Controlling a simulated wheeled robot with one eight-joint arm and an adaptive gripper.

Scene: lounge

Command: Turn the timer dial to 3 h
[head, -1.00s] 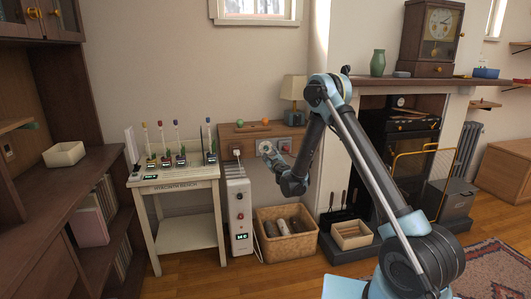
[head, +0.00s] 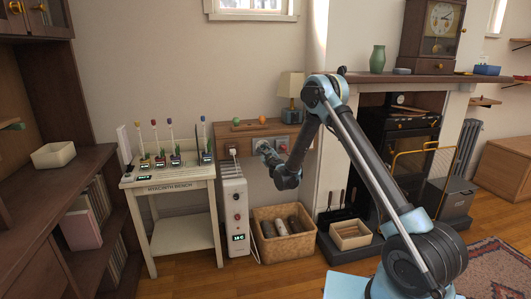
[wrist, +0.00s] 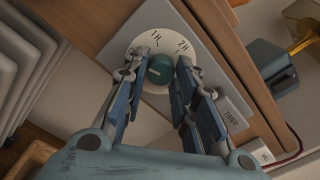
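The timer dial has a teal round knob (wrist: 161,70) on a white face (wrist: 155,40) with 1H and 2H marks. A mark at its left is partly covered by my finger; no 3H mark is in sight. The face sits on a grey plate (wrist: 222,88) lettered TIMER. My gripper (wrist: 162,66) is open, with one fingertip on each side of the knob and apparent narrow gaps between. The knob's pointer setting is hard to read. In the head view my gripper (head: 264,148) is at the wall board and hides the dial.
The wooden board (head: 245,130) carries other fittings and a lamp (head: 290,95). A white heater (head: 234,205) with a lit display stands below, beside a wicker basket (head: 283,240). A plant bench (head: 170,186) is at left, the fireplace at right.

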